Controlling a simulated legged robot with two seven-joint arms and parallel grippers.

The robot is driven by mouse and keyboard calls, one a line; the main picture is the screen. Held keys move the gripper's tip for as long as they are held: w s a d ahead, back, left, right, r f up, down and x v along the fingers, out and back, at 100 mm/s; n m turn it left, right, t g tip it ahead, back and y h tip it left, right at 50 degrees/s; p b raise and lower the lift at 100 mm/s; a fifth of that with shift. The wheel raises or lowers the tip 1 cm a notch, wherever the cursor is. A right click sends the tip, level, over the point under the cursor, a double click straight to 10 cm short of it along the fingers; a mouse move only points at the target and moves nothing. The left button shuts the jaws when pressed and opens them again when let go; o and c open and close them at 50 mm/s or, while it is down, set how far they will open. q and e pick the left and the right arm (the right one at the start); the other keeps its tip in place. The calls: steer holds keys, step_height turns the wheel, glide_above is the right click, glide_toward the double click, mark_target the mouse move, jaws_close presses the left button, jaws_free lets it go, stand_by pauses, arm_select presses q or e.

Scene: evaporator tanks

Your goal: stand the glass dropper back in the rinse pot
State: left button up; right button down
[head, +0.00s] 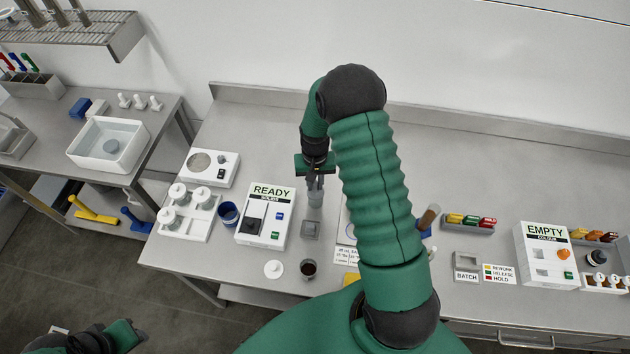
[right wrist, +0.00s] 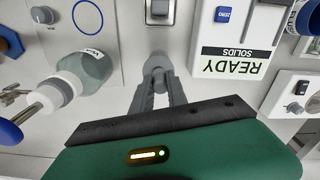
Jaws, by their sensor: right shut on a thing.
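My right gripper (head: 315,182) points down over the bench and is shut on a small pale grey, translucent thing, which I take for the glass dropper (head: 315,199). In the right wrist view the fingers (right wrist: 157,85) close on its rounded pale end (right wrist: 157,62); its full shape is hidden. An open blue pot (head: 228,213), possibly the rinse pot, stands left of the READY box, apart from the gripper. It also shows in the right wrist view (right wrist: 309,18). Part of my left arm (head: 110,337) is at the bottom left; its jaws are not clear.
The READY box (head: 265,215) stands left of the gripper. A grey square block (head: 310,230) and a dark-filled cup (head: 308,268) are in front. A white-capped glass bottle (right wrist: 85,75) is nearby. My right arm hides the middle of the bench.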

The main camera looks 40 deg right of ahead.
steer(key=shift+f, duration=0.45)
steer(key=shift+s+d+f, duration=0.1)
steer(key=shift+s, duration=0.1)
steer(key=c, duration=1.2)
jaws_free()
steer(key=shift+w, duration=0.1)
steer(key=shift+c, duration=0.2)
step_height(320, 180, up, 17)
steer(key=b, duration=0.3)
